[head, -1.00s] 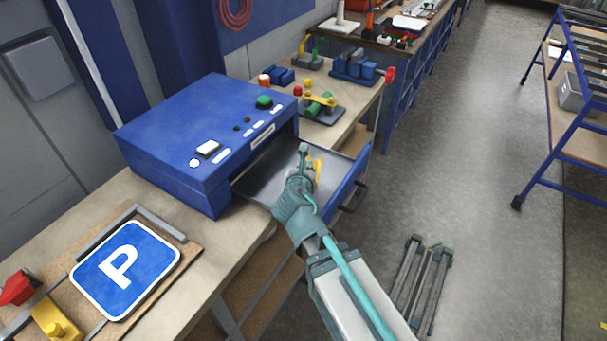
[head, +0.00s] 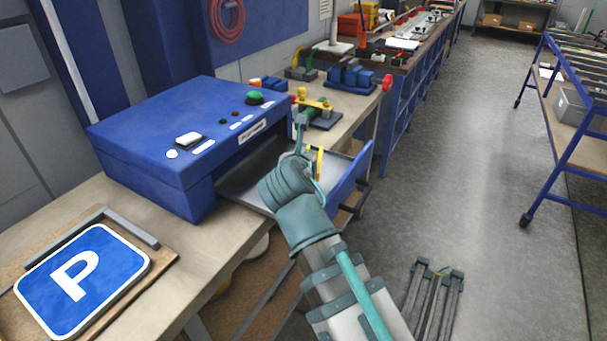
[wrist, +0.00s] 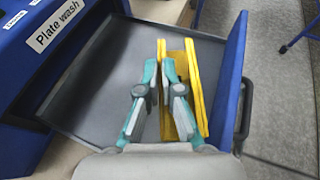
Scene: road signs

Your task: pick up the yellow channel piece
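The yellow channel piece (wrist: 205,95) is in the open grey drawer area of the blue plate-wash box, near the drawer's blue front, its long sides running away from me in the wrist view. My gripper (wrist: 160,70) has its two teal fingers close together, one on each side of the piece's left wall. They look shut on that wall. In the head view, my gripper (head: 305,150) reaches over the drawer and hides most of it; a strip of the yellow channel piece (head: 320,163) shows beside it. I cannot tell whether the piece touches the drawer floor.
The drawer (wrist: 95,85) has a raised blue front (head: 350,180) with a dark handle, close to the piece's right. The blue box (head: 190,135) stands left. A blue P sign (head: 110,270) lies on the bench at front left. Open floor lies right.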

